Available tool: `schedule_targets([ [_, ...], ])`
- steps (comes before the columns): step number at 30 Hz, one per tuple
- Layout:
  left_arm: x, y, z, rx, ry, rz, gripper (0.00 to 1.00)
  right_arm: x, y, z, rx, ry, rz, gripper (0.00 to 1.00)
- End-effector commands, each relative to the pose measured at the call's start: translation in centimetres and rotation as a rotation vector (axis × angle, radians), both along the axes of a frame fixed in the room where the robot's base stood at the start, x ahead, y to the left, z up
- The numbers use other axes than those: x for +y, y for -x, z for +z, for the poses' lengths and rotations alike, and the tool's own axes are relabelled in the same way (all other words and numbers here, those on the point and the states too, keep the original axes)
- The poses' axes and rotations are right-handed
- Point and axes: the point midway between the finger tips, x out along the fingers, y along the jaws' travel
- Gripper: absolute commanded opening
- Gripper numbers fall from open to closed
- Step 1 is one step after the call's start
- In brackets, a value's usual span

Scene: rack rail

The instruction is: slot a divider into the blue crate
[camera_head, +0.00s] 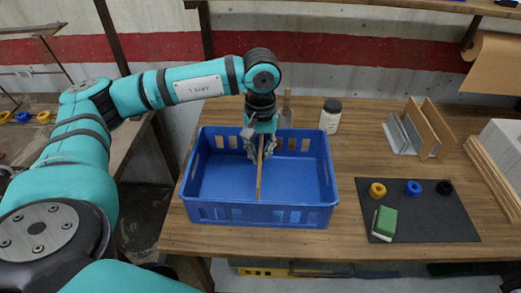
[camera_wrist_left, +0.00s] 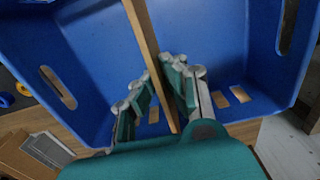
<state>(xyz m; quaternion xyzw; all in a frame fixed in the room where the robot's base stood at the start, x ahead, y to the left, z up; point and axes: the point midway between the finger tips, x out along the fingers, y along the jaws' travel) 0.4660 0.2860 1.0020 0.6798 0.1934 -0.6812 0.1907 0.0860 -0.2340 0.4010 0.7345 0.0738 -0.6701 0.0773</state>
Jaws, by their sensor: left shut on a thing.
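The blue crate (camera_head: 208,210) stands on the wooden table, and its inside fills much of the left wrist view (camera_wrist_left: 205,40). My left gripper (camera_head: 258,156) points down into the crate, near the far wall. It is shut on a thin wooden divider (camera_head: 259,182), which also shows between the fingers in the left wrist view (camera_wrist_left: 146,45). The divider is seen nearly edge-on and runs front to back around the middle of the crate. Whether its lower edge touches the floor or sits in a slot cannot be told. My right gripper is not in view.
More wooden panels stand in a light rack (camera_head: 402,135) at the right. A dark mat (camera_head: 425,222) holds several coloured rings and a green-and-white block (camera_head: 384,223). A dark-lidded jar (camera_head: 330,117) stands behind the crate. Bare table lies between crate and mat.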

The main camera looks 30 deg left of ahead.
Motion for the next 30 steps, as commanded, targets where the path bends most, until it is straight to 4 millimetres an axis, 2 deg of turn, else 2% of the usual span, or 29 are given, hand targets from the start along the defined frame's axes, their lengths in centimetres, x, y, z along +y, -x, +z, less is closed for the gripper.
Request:
schedule_targets([
  [30,0.0,0.0,-4.3,0.000,0.000,0.000,0.00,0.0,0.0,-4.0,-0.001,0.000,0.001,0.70],
])
